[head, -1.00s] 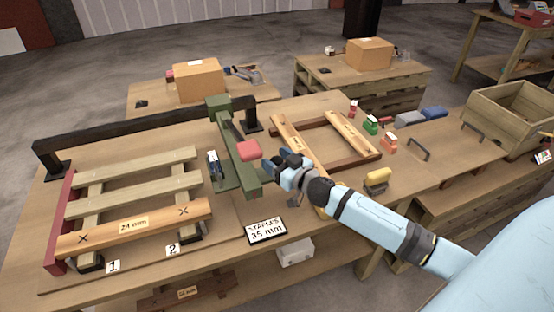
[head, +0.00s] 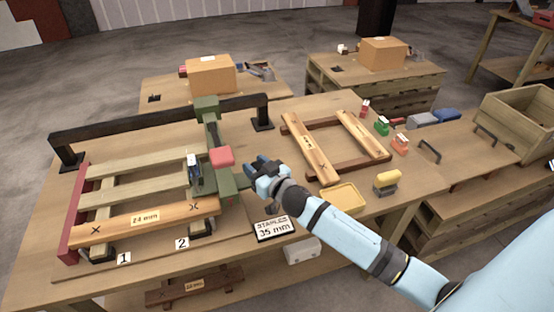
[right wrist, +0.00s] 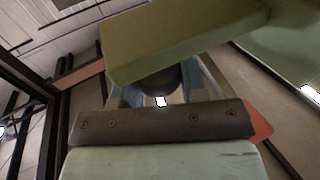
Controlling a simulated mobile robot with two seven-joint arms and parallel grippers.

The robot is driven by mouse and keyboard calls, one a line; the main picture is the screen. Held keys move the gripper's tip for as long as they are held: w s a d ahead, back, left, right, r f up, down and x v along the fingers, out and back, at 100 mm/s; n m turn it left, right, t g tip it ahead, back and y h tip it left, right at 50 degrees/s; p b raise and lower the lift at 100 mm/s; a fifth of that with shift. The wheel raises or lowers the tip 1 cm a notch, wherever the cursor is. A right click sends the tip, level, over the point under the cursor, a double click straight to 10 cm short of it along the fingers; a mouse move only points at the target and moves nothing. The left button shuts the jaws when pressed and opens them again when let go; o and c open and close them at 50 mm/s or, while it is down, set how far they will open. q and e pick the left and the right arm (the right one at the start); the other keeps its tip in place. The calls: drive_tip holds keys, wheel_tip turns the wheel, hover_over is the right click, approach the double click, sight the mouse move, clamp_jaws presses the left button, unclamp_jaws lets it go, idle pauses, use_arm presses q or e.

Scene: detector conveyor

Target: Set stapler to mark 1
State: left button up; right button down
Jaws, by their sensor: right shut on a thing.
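The stapler has a green carriage (head: 230,181) with a red knob (head: 222,156); its carriage rides on a black rail (head: 150,125). Its dark and white head (head: 194,166) is over the right end of the pallet slats, nearer mark 2 than mark 1. Card 1 (head: 123,258) and card 2 (head: 182,244) lie in front of the pallet (head: 175,214). My right gripper (head: 256,168) is shut on the stapler, just right of the red knob; its fingertips are partly hidden. In the right wrist view a green part (right wrist: 185,45) fills the top. My left gripper is not in view.
The pallet's front board bears X marks and a "24 mm" label. A "STAPLES 35 mm" sign (head: 274,228) stands at the table's front. A wooden frame (head: 338,150), yellow tray (head: 343,197) and yellow-topped block (head: 387,181) are to the right. A cardboard box (head: 211,75) stands behind.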

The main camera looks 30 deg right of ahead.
sight(219, 181)
drive_tip(key=w+a, duration=0.1)
drive_tip(key=a, duration=0.6)
drive_tip(key=w+a+b, duration=0.1)
drive_tip(key=a, duration=0.2)
drive_tip(key=shift+w+a, duration=0.3)
drive_tip(key=shift+a, duration=0.05)
drive_tip(key=c, duration=0.7)
unclamp_jaws()
drive_tip(key=shift+s, duration=0.1)
drive_tip(key=shift+s+d, duration=0.1)
drive_tip(key=shift+s, duration=0.2)
drive_tip(key=s, duration=0.4)
drive_tip(key=s+d, duration=0.1)
drive_tip(key=s, duration=0.3)
drive_tip(key=s+d, duration=0.1)
drive_tip(key=s, duration=0.4)
drive_tip(key=shift+b, duration=0.35)
drive_tip(key=shift+w, duration=0.1)
